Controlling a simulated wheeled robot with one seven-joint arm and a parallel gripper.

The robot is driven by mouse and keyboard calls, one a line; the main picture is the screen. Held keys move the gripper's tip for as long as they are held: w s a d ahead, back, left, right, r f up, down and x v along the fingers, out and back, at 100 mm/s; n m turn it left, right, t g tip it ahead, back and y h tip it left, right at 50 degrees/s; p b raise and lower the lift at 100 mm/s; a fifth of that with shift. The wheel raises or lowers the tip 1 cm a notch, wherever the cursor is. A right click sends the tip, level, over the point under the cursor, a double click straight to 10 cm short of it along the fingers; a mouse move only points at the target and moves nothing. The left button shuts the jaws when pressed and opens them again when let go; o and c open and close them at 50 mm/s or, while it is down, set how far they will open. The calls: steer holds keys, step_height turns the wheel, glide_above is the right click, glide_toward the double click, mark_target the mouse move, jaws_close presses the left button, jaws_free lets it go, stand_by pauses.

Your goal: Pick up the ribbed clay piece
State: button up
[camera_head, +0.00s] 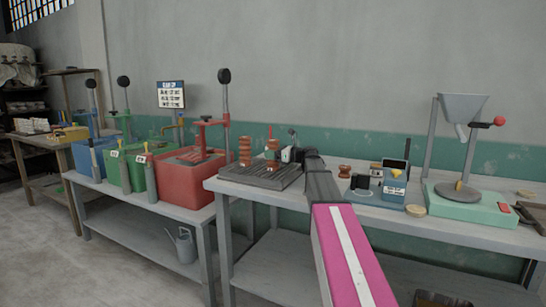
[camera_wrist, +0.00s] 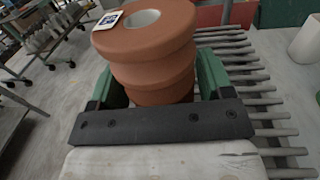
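The ribbed clay piece (camera_wrist: 150,50) is a terracotta, spool-like body with stacked ridges and a round hole in its top. It stands upright between the green fingers of my gripper (camera_wrist: 158,84) in the wrist view. A small printed tag lies on its top rim. The fingers are spread wide, one on each side of it; its ridges partly hide whether they touch it. In the head view my gripper (camera_head: 292,154) is beside a ribbed clay piece (camera_head: 271,149) on the dark slatted rack. Another ribbed clay piece (camera_head: 245,151) stands to its left.
The slatted rack (camera_head: 250,177) lies on the grey table. A small clay piece (camera_head: 344,171), a blue device (camera_head: 394,184) and a green-based press with a funnel (camera_head: 470,205) stand to the right. Red (camera_head: 187,182), green and blue bins are at the left.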

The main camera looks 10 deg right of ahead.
steer(key=c, duration=0.9)
steer(key=shift+r, duration=0.1)
